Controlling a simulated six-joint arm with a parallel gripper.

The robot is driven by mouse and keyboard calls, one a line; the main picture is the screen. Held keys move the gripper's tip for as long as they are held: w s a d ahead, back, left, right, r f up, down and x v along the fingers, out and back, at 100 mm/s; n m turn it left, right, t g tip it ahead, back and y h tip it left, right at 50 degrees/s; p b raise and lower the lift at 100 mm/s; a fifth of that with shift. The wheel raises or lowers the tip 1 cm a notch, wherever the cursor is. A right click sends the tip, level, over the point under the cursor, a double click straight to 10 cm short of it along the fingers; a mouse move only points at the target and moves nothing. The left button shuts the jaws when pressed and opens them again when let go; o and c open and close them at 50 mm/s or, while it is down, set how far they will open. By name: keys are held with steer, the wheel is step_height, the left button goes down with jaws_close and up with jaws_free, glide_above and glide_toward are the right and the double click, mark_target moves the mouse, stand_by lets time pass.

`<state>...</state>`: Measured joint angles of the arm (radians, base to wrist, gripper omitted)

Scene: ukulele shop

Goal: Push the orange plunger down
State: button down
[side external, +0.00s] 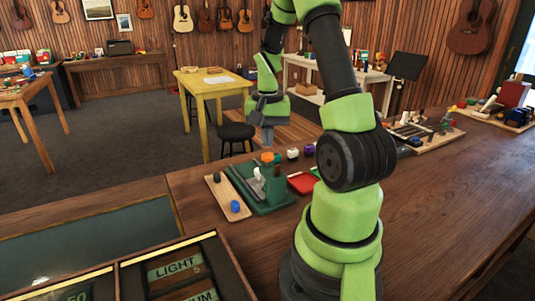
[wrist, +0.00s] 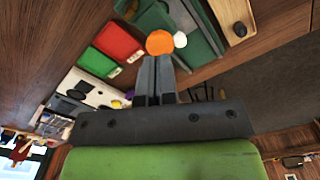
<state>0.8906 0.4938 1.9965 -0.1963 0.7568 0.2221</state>
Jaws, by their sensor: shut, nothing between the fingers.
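The orange plunger (side external: 267,157) stands upright on a dark green fixture (side external: 274,207) on the wooden bench. In the wrist view its round orange top (wrist: 160,42) shows just beyond my fingertips. A white knob (wrist: 180,40) is right beside it, and also shows in the side view (side external: 257,173). My gripper (side external: 267,143) is shut and empty, pointing down just above the orange top. In the wrist view my gripper (wrist: 157,58) has its two grey fingers together. I cannot tell whether the tips touch the plunger.
Small white and purple blocks stand behind. The bench's right front is clear.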

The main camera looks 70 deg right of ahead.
mark_target(267, 154)
steer(key=shift+f, duration=0.35)
stand_by(0.3)
steer(key=shift+f, duration=1.15)
steer(key=shift+r, duration=3.75)
steer(key=w+a+r+n+t, duration=0.1)
steer(key=a+r+n+t, duration=0.2)
steer(key=a, duration=0.4)
steer(key=w+a+r+n+t, duration=0.1)
steer(key=w+a+r+n, duration=0.1)
steer(key=a+r, duration=0.35)
steer(key=s+a+r+n+t+y, duration=0.2)
steer(key=s+a+n, duration=0.4)
steer(key=a, duration=0.6)
steer(key=shift+s+a+r+t, duration=0.25)
steer(key=shift+s+r+t, duration=0.15)
steer(key=shift+t, duration=0.2)
